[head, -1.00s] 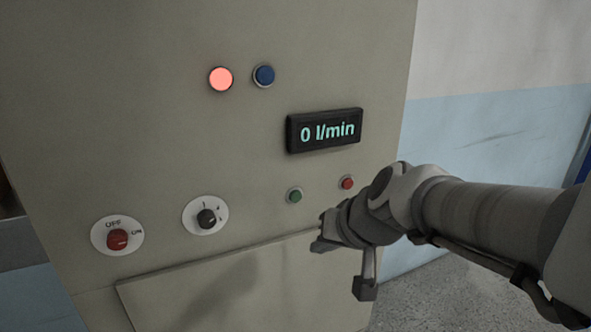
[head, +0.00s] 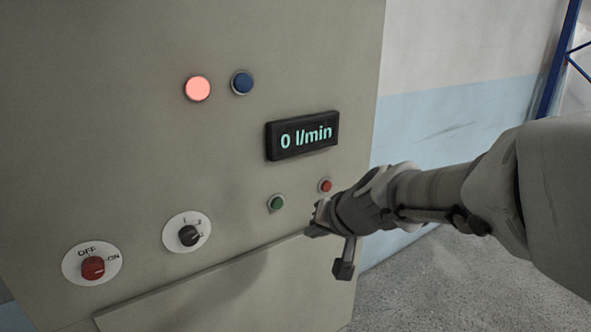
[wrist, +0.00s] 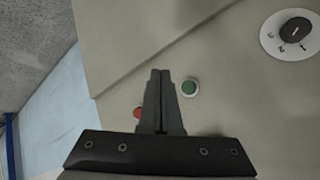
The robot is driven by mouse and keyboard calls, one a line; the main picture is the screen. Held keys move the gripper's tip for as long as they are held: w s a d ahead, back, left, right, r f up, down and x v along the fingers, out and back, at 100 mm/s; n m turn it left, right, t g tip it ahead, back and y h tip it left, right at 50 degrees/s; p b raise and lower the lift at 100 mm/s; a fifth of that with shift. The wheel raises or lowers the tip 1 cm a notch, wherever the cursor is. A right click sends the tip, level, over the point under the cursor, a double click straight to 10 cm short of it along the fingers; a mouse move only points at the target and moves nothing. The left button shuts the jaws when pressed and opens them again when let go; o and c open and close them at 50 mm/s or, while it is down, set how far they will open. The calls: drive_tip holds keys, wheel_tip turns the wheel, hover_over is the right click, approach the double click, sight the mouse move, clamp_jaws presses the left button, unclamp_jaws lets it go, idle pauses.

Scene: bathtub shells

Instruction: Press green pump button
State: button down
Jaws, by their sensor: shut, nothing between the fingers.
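The green pump button (head: 276,203) is a small round button in a pale ring on the grey panel, left of a red button (head: 326,185). My gripper (head: 312,226) is to the right of the green button and slightly lower in the head view. In the wrist view my gripper (wrist: 160,72) has its fingers together with nothing between them. There the green button (wrist: 189,87) lies just right of the fingertips, and the red button (wrist: 138,112) is partly hidden behind the fingers. Whether the fingertips touch the panel cannot be told.
The panel also has a lit red lamp (head: 198,88), a blue button (head: 242,83), a display (head: 302,135) reading 0 l/min, a black selector knob (head: 189,236) and a red OFF/ON knob (head: 93,267). Open floor (head: 440,285) lies to the right.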

sight(281, 209)
drive_tip(key=shift+w+a+p, duration=0.7)
drive_tip(key=shift+w+a, duration=0.15)
drive_tip(key=shift+w, duration=0.35)
drive_tip(key=shift+w+a+p, duration=0.65)
drive_tip(key=shift+w+a, duration=0.15)
drive_tip(key=shift+w, duration=0.45)
drive_tip(key=shift+w+a+p, duration=0.7)
drive_tip(key=shift+w+a, duration=0.15)
drive_tip(key=shift+w, duration=0.35)
drive_tip(key=shift+w+a, duration=0.2)
drive_tip(key=shift+w, duration=0.15)
drive_tip(key=shift+w+a+p, duration=0.25)
drive_tip(key=shift+w+p, duration=0.05)
drive_tip(key=shift+w, duration=0.05)
drive_tip(key=shift+s+d, duration=0.1)
drive_tip(key=shift+s, duration=0.05)
idle(0.4)
drive_tip(key=shift+s+d+b, duration=0.4)
drive_tip(key=shift+s+b, duration=0.15)
drive_tip(key=shift+b, duration=0.1)
